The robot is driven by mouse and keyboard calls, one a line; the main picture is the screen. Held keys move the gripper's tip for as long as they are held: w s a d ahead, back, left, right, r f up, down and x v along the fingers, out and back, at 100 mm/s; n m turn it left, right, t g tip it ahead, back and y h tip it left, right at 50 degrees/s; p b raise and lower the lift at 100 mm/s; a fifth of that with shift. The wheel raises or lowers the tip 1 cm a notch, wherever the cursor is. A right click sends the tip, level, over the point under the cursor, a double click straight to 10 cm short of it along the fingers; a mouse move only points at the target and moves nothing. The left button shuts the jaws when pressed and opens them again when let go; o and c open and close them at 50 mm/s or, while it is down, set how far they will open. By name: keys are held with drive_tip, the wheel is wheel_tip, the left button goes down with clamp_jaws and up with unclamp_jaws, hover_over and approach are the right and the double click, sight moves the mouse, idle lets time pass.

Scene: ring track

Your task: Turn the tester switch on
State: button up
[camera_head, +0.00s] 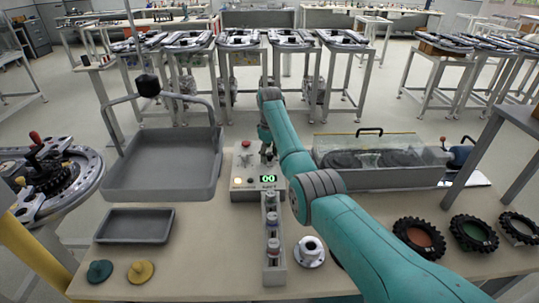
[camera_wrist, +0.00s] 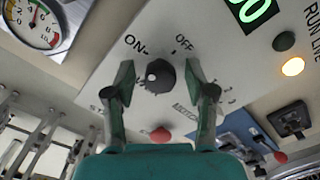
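The tester (camera_head: 258,190) is a light grey box with a green digital display, on the table in front of me. In the wrist view its panel shows a round black switch (camera_wrist: 157,76) with a white mark on its left side, below the printed words ON and OFF. My gripper (camera_wrist: 160,84) is open, with one finger on each side of the switch. Gaps show between the fingers and the knob.
The wrist view shows a dial gauge (camera_wrist: 36,22), a lit amber lamp (camera_wrist: 293,67) and a red button (camera_wrist: 160,134) near the switch. A grey tray (camera_head: 165,180) stands left of the tester, a clear-walled bin (camera_head: 380,177) right. Black-rimmed wheels (camera_head: 419,237) lie front right.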

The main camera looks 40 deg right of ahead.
sight(270, 154)
wheel_tip(270, 154, up, 12)
idle(0.8)
idle(0.4)
